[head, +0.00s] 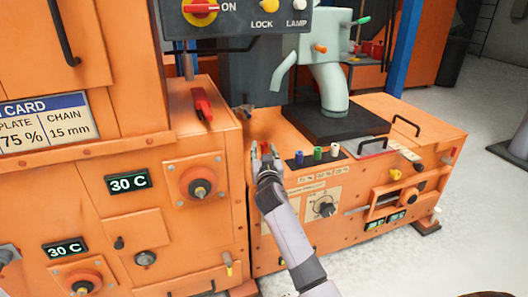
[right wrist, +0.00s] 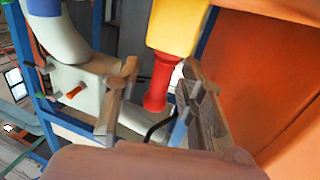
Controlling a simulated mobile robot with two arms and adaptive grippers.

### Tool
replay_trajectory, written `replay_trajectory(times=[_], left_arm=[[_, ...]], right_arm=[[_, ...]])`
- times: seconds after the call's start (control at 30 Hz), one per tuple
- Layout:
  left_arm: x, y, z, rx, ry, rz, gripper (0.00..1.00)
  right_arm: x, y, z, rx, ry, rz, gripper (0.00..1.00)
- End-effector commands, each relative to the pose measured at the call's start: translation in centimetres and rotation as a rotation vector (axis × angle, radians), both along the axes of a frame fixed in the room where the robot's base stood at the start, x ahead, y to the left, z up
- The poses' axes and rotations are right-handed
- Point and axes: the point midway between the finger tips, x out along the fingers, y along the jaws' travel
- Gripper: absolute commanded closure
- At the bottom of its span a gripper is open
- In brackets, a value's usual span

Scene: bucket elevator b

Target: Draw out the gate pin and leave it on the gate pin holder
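Another red handle (head: 202,104) lies on the cabinet's ledge. No label tells which part is the gate pin or its holder. My left gripper is not in view.
A pale spouted machine (head: 333,75) stands on a black base behind the gripper. Blue, green and white plugs (head: 318,153) and a black handle (head: 406,126) stand on the low unit.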

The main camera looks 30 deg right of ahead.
Motion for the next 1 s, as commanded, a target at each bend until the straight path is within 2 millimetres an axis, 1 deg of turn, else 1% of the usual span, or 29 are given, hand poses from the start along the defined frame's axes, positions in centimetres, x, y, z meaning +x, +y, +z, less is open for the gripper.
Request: replay_trajectory(times=[0.23, 0.37, 0.47, 0.8, 0.9, 1.0], left_arm=[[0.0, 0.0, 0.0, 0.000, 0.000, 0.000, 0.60], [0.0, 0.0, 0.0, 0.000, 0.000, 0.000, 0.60], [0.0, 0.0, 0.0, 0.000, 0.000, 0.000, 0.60], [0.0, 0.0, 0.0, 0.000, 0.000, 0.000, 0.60], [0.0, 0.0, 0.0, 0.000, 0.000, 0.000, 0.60], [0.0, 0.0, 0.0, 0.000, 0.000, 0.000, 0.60]], right_arm=[[0.0, 0.0, 0.0, 0.000, 0.001, 0.000, 0.63], [-0.7, 0.4, -0.1, 0.000, 0.001, 0.001, 0.63], [-1.9, 1.1, -0.1, 0.001, 0.000, 0.001, 0.63], [-8.1, 4.4, -0.1, 0.003, 0.001, 0.000, 0.63], [-9.3, 5.1, -0.1, 0.003, 0.001, 0.001, 0.63], [-10.1, 5.5, -0.1, 0.001, 0.000, 0.000, 0.63]])
